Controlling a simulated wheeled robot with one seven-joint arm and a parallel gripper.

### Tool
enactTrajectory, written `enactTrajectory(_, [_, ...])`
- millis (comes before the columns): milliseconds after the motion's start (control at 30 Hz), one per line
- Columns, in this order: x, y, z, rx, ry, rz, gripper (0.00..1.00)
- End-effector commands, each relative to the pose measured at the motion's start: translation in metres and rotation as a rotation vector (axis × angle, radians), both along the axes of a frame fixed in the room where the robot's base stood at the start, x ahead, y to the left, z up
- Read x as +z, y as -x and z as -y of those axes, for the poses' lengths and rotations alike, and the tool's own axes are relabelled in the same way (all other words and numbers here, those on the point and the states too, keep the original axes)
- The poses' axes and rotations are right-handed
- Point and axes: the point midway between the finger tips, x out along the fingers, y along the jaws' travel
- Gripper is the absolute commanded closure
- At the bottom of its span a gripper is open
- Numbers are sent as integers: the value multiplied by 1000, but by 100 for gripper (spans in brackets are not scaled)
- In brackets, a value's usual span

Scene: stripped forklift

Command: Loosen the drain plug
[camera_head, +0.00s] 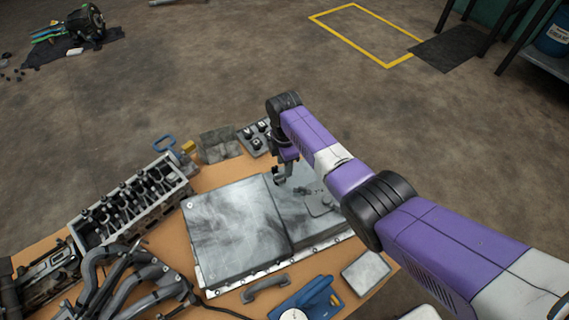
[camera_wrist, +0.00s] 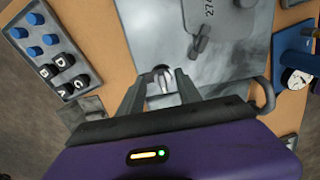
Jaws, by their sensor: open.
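A grey metal pan (camera_head: 228,232) lies on the orange-brown bench, and it also shows in the wrist view (camera_wrist: 160,25). A small round dark and bright part (camera_wrist: 163,73), which looks like the drain plug, shows at the pan's edge in the wrist view. My gripper (camera_wrist: 161,85) is open, with one finger on either side of this part. I cannot tell whether the fingers touch it. In the head view my gripper (camera_head: 281,176) is over the pan's far edge, and the plug is not clear there.
A plate with a dark lever (camera_head: 320,202) sits on the pan. A tray with dark knobs (camera_head: 256,138) stands beyond it. A cylinder head (camera_head: 130,203) and pipes (camera_head: 110,275) fill the left. A blue tool with a gauge (camera_head: 312,298) lies in front.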

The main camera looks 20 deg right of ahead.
Motion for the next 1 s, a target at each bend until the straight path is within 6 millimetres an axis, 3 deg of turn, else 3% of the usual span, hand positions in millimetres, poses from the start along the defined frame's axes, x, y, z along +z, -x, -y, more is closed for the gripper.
enactTrajectory(200, [0,0,0,0,0,0,59])
enactTrajectory(333, [0,0,0,0,0,0,34])
enactTrajectory(667, [2,0,0,0,0,0,34])
enactTrajectory(1000, [52,0,0,-1,0,1,34])
